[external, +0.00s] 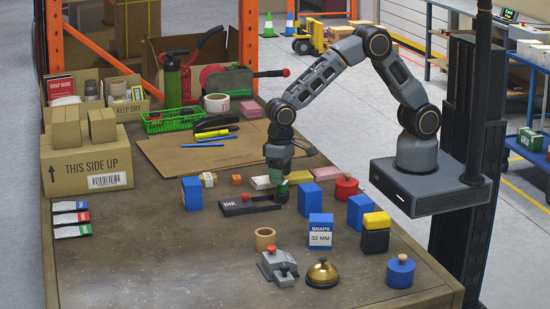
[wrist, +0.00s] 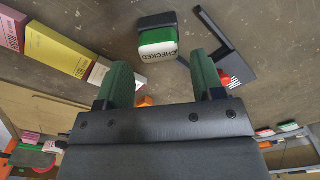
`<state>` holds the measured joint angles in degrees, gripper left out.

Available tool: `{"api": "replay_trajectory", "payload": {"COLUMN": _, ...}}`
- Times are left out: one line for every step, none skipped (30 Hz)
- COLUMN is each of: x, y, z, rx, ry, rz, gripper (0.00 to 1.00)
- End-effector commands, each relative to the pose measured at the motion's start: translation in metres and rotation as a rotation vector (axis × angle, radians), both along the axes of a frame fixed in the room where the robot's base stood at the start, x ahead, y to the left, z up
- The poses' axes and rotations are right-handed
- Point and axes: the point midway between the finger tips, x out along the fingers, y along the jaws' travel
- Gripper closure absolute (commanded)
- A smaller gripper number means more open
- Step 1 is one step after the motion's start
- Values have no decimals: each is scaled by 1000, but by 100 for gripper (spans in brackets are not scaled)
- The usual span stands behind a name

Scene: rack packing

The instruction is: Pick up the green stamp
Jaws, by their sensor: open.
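The green stamp (wrist: 158,37) shows in the wrist view, with a green band, a white side marked CHECKED and a black part. It rests on the table just ahead of my gripper (wrist: 162,65), roughly centred between the green fingertips and apart from them. The fingers are spread with nothing between them. In the external view my gripper (external: 280,183) points down, low over the table by the right end of the black ink pad (external: 236,207). There the stamp cannot be told apart from my gripper. The ink pad also shows beside the stamp in the wrist view (wrist: 232,42).
A yellow box (wrist: 56,47) and a pink box (wrist: 12,28) lie left of the stamp in the wrist view. Blue boxes (external: 191,194) stand around my gripper. A bell (external: 322,274) and tape roll (external: 265,238) are nearer the front. The front left table is clear.

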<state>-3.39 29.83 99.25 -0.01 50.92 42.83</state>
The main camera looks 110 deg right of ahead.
Motion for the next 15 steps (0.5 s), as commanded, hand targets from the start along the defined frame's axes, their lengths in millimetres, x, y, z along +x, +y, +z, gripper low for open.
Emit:
{"api": "replay_trajectory", "payload": {"x": 0, "y": 0, "z": -3, "rx": 1, "ry": 1, "rz": 0, "gripper": 38}}
{"api": "replay_trajectory", "payload": {"x": 0, "y": 0, "z": -4, "rx": 0, "ry": 0, "rz": 0, "gripper": 38}}
{"api": "replay_trajectory", "payload": {"x": 0, "y": 0, "z": -5, "rx": 0, "ry": 0, "rz": 0, "gripper": 38}}
{"api": "replay_trajectory", "payload": {"x": 0, "y": 0, "z": -7, "rx": 0, "ry": 0, "rz": 1, "gripper": 38}}
{"api": "replay_trajectory", "payload": {"x": 0, "y": 0, "z": -9, "rx": 0, "ry": 1, "rz": 1, "gripper": 38}}
{"api": "replay_trajectory", "payload": {"x": -1, "y": 0, "z": -13, "rx": 0, "ry": 3, "rz": 1, "gripper": 38}}
{"api": "replay_trajectory", "payload": {"x": -1, "y": 0, "z": -16, "rx": 0, "ry": 4, "rz": 1, "gripper": 38}}
{"api": "replay_trajectory", "payload": {"x": -1, "y": 0, "z": -20, "rx": 0, "ry": 4, "rz": 1, "gripper": 38}}
{"api": "replay_trajectory", "payload": {"x": -2, "y": 1, "z": -26, "rx": -1, "ry": 6, "rz": 1, "gripper": 38}}
{"api": "replay_trajectory", "payload": {"x": -2, "y": 1, "z": -30, "rx": 0, "ry": 4, "rz": 1, "gripper": 38}}
{"api": "replay_trajectory", "payload": {"x": -2, "y": 1, "z": -34, "rx": 0, "ry": 4, "rz": 1, "gripper": 38}}
{"api": "replay_trajectory", "payload": {"x": -2, "y": 1, "z": -40, "rx": 0, "ry": 4, "rz": 1, "gripper": 38}}
{"api": "replay_trajectory", "payload": {"x": -1, "y": 1, "z": -44, "rx": 0, "ry": 3, "rz": 1, "gripper": 38}}
{"api": "replay_trajectory", "payload": {"x": -1, "y": 1, "z": -47, "rx": 0, "ry": 2, "rz": 1, "gripper": 38}}
{"api": "replay_trajectory", "payload": {"x": -1, "y": 1, "z": -50, "rx": 0, "ry": 3, "rz": 1, "gripper": 38}}
